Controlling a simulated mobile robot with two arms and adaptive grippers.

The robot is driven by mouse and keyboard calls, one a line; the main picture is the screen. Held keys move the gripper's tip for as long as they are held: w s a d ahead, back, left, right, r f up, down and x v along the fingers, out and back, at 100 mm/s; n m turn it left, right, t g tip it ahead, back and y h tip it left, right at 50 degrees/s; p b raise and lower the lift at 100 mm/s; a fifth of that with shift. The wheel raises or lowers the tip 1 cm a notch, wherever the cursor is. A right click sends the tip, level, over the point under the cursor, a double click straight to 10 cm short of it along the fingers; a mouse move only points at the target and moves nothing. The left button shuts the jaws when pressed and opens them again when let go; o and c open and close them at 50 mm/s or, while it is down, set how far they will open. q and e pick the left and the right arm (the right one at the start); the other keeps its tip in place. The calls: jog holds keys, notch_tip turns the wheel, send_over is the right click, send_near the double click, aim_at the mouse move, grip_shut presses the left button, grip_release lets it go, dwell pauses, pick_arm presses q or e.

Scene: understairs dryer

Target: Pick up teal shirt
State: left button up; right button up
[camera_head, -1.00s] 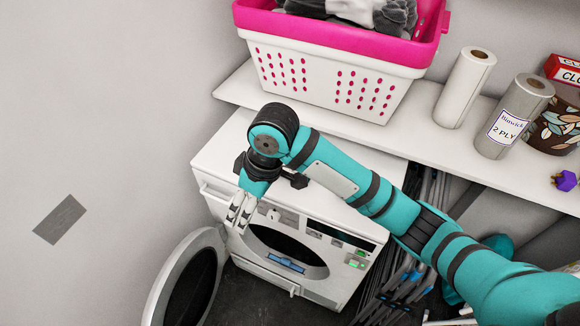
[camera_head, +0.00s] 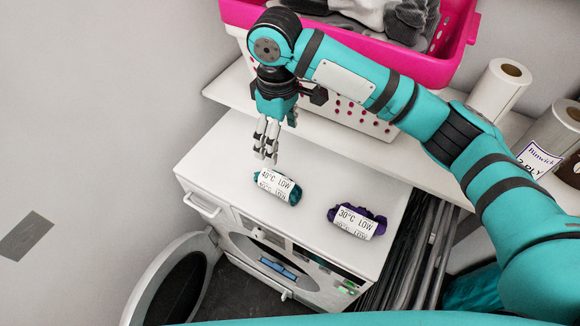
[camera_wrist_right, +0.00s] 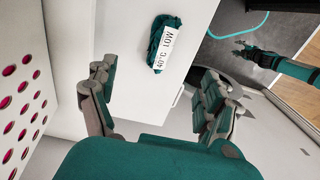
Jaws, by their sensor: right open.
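The teal shirt (camera_head: 278,186) is a small rolled bundle with a white "40°C LOW" label, lying on top of the white dryer (camera_head: 240,165). In the right wrist view the teal shirt (camera_wrist_right: 158,46) lies beyond the fingers, between their lines. My right gripper (camera_head: 266,152) hangs fingers-down above the dryer top, just up and left of the shirt, apart from it. It is open and empty; its spread fingers (camera_wrist_right: 152,92) show in the right wrist view. My left gripper is not seen in the head view.
A purple bundle (camera_head: 358,221) labelled "30°C LOW" lies right of the shirt. The dryer door (camera_head: 180,285) hangs open below. A shelf (camera_head: 232,88) behind bears a pink and white basket (camera_head: 458,30) and paper rolls (camera_head: 500,88). The dryer top's left part is clear.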

jog(key=p, duration=0.2)
send_over(278, 177)
jog(key=f, duration=0.8)
jog(key=shift+s+d+f, duration=0.15)
jog(key=shift+d+f, duration=0.15)
jog(key=shift+f, duration=0.05)
notch_tip(278, 177, down, 3)
jog(key=shift+f, duration=0.2)
jog(key=shift+a+f+p, duration=0.1)
jog(key=shift+f+p, duration=0.25)
jog(key=shift+p, duration=0.15)
notch_tip(278, 177, down, 4)
jog(key=shift+a+r+p, duration=0.15)
jog(key=shift+p, duration=0.35)
jog(key=shift+f, duration=0.3)
jog(key=shift+c, duration=1.4)
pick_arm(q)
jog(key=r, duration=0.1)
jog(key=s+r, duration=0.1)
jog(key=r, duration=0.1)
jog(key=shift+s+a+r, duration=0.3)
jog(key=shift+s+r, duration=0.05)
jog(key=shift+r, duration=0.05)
pick_arm(e)
jog(key=c, duration=1.1)
jog(key=shift+r, duration=0.1)
